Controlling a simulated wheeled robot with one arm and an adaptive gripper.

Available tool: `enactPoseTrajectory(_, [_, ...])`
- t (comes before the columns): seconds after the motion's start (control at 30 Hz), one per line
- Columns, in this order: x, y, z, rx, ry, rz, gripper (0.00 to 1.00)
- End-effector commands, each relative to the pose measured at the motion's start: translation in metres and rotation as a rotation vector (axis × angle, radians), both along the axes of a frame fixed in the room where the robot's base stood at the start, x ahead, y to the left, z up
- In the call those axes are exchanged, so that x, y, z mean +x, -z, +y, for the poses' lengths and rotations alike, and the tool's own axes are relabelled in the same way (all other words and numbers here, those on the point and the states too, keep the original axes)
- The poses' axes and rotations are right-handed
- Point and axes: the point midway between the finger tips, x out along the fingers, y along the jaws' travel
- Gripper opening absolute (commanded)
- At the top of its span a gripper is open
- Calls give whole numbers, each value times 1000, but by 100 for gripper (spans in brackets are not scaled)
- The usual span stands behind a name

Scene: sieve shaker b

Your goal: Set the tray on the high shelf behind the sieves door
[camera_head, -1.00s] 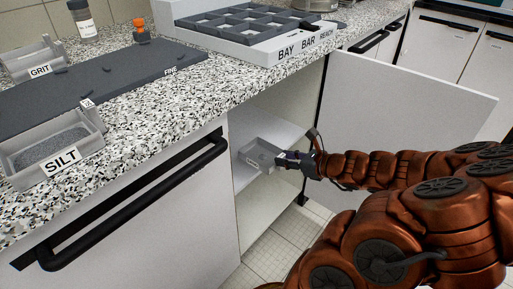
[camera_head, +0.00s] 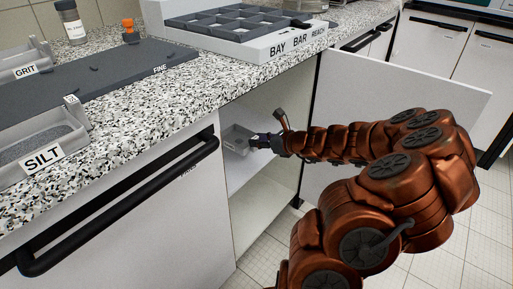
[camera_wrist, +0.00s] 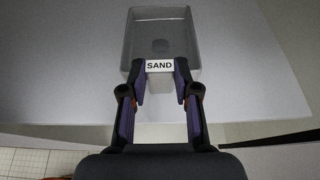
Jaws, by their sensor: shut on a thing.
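A small grey tray (camera_wrist: 130,38) labelled SAND is in front of my gripper (camera_wrist: 161,84) in the wrist view, its label between the two fingers. The tray also shows in the head view (camera_head: 236,140), inside the open cupboard over the high shelf (camera_head: 250,165). My gripper (camera_head: 262,142) is shut on the tray's near end. The tray looks level; I cannot tell whether its base touches the shelf. The sieves door (camera_head: 400,115) stands open to the right, with my arm passing in front of it.
The speckled worktop (camera_head: 180,100) lies above the cupboard. It holds a SILT tray (camera_head: 75,140), a GRIT tray (camera_head: 45,62), a dark FINE board (camera_head: 100,88) and a BAY BAR REACH rack (camera_head: 255,45). A black handle (camera_head: 120,205) juts from the left-hand front.

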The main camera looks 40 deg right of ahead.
Motion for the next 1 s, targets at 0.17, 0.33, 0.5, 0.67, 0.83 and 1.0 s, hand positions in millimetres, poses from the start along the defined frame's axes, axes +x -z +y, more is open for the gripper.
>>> enactPoseTrajectory(0.17, [12, 2, -2, 0, 0, 0, 0])
enactPoseTrajectory(0.33, [17, 2, -2, 0, -1, -1, 0])
enactPoseTrajectory(0.5, [20, 24, -2, 3, -1, 2, 0])
enactPoseTrajectory(0.67, [20, 39, -2, 1, 0, 0, 0])
enactPoseTrajectory(0.83, [20, 37, -3, 0, 0, 0, 0])
enactPoseTrajectory(1.0, [20, 38, -3, 0, 0, 0, 34])
